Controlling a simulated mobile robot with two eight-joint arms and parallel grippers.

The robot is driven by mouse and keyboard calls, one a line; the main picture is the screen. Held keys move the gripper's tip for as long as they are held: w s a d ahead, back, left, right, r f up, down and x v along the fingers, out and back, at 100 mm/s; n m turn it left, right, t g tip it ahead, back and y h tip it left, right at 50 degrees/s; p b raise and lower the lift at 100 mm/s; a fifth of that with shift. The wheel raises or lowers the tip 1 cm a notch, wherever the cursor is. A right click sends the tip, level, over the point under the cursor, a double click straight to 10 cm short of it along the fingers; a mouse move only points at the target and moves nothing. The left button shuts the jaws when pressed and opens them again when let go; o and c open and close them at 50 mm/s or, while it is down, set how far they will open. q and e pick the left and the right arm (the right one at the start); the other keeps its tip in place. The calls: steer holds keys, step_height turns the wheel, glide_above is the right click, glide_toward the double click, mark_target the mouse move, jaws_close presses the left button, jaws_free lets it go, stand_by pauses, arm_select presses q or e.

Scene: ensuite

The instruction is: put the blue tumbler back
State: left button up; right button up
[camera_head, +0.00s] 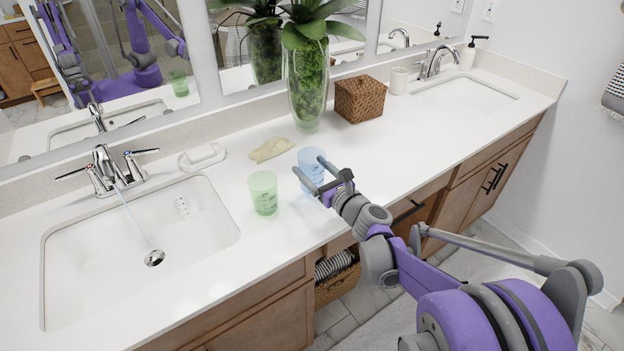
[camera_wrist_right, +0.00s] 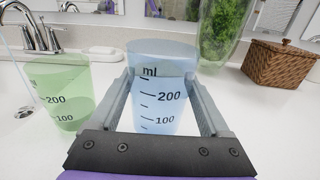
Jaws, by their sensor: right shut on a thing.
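The blue tumbler (camera_head: 312,160) is a translucent cup standing upright on the white counter, or very close above it; I cannot tell which. My right gripper (camera_head: 313,172) is shut on it, one finger on each side. In the right wrist view the blue tumbler (camera_wrist_right: 160,90) sits between the fingers of my right gripper (camera_wrist_right: 162,92), with its volume marks facing the camera. A green tumbler (camera_head: 263,193) stands upright just left of it, apart from the gripper; it also shows in the right wrist view (camera_wrist_right: 60,92). My left gripper is not in view, apart from arms reflected in the mirror.
The left sink (camera_head: 100,255) has water running from its faucet (camera_head: 105,170). A soap dish (camera_head: 202,157) and a beige cloth-like item (camera_head: 270,150) lie behind the tumblers. A plant vase (camera_head: 306,85), wicker box (camera_head: 359,100) and white cup (camera_head: 399,80) stand further back. The counter to the right is clear.

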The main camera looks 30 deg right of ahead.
mark_target(319, 185)
steer(key=shift+f+b, duration=0.3)
steer(key=shift+f, duration=1.2)
steer(key=shift+f, duration=0.2)
steer(key=o, duration=1.3)
steer(key=shift+r, duration=0.2)
steer(key=shift+s, duration=0.35)
steer(key=s, duration=0.7)
steer(key=s+d, duration=0.1)
steer(key=s, duration=0.3)
steer(key=shift+s, duration=0.2)
